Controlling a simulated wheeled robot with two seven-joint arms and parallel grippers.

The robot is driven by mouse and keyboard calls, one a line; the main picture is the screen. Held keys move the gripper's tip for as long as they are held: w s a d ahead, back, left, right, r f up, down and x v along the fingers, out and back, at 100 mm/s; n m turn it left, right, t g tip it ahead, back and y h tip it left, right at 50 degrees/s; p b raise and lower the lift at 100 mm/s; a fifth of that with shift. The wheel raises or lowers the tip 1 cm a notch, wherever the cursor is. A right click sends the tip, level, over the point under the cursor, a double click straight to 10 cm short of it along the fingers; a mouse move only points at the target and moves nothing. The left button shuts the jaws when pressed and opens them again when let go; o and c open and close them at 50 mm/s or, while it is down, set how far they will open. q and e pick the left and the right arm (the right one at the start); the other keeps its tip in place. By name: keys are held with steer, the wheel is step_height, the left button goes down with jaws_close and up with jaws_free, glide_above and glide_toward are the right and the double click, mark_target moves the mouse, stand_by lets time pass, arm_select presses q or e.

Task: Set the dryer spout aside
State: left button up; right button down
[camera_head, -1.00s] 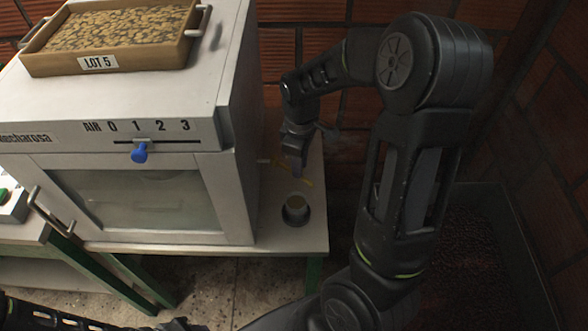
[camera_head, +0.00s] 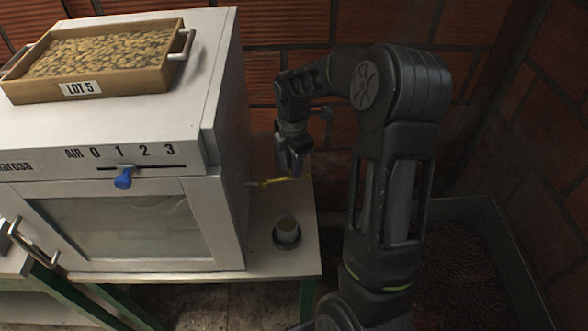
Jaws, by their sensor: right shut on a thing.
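The dryer is the big light grey cabinet (camera_head: 110,148) with a glass-fronted door, at the left. A thin spout (camera_head: 276,182), yellow along most of its length, sticks out from the dryer's right side, nearly level in the picture. My right gripper (camera_head: 291,172) points down at the spout's outer end and is shut on it; the fingers partly hide the grip. My left gripper is out of view.
A wooden tray (camera_head: 72,92) labelled LOT 5 lies on the dryer top. A blue knob (camera_head: 123,179) sits on the dryer's front slider. A brick wall (camera_head: 285,55) rises close behind my right arm. A dark bin (camera_head: 470,235) is at the right.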

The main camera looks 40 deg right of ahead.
steer(key=shift+w+d+n, duration=0.1)
steer(key=shift+w+n, duration=0.15)
steer(key=shift+n, duration=0.15)
steer(key=shift+r, duration=0.1)
steer(key=c, duration=1.3)
jaws_free()
steer(key=shift+o, duration=0.2)
step_height(320, 180, up, 8)
steer(key=shift+f+b, duration=0.15)
steer(key=shift+b, duration=0.15)
